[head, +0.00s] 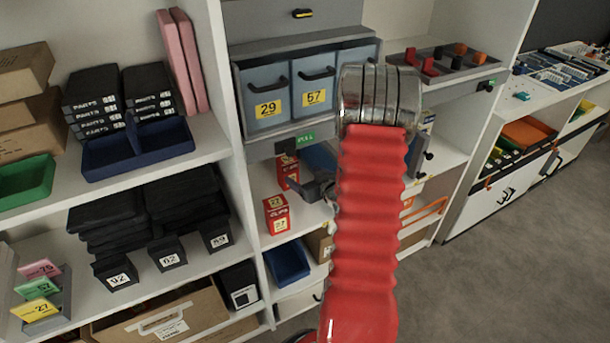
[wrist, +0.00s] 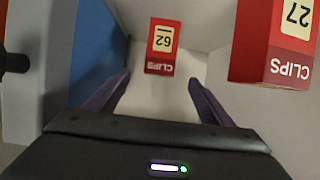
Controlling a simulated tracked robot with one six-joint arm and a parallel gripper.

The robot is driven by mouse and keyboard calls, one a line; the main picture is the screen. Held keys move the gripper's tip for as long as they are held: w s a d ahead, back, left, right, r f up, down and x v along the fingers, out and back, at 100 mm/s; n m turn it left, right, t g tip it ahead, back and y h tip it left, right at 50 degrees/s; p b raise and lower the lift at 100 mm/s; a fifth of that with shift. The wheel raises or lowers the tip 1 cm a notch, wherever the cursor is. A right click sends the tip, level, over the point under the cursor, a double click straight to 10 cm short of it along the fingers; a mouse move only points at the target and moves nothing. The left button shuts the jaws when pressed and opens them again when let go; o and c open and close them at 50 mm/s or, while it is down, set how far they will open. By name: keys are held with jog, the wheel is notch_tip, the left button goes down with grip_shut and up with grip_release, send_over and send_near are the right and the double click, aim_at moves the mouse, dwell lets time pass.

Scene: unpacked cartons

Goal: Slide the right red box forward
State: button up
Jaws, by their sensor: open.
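Two red clips boxes stand on the middle shelf. The box labelled 62 (head: 287,170) is farther back and slightly right in the head view; in the wrist view this box (wrist: 162,45) lies ahead of and between my fingers, apart from them. The box labelled 27 (head: 277,215) is nearer the shelf front; in the wrist view it (wrist: 277,42) is at the upper right, outside my fingers. My gripper (wrist: 160,84) is open and empty. In the head view my gripper (head: 308,190) is partly hidden behind my red arm.
Grey drawers (head: 265,95) sit above the boxes. A blue panel (wrist: 97,45) is close to my left finger in the wrist view. A blue bin (head: 288,263) is on the shelf below. White shelf surface shows between my fingers.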

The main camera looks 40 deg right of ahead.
aim_at(291, 168)
jog(key=shift+w, duration=0.1)
jog(key=x, duration=1.3)
jog(key=shift+w+d+f, duration=0.15)
jog(key=shift+w, duration=0.15)
jog(key=c, duration=1.3)
jog(key=shift+s, duration=0.1)
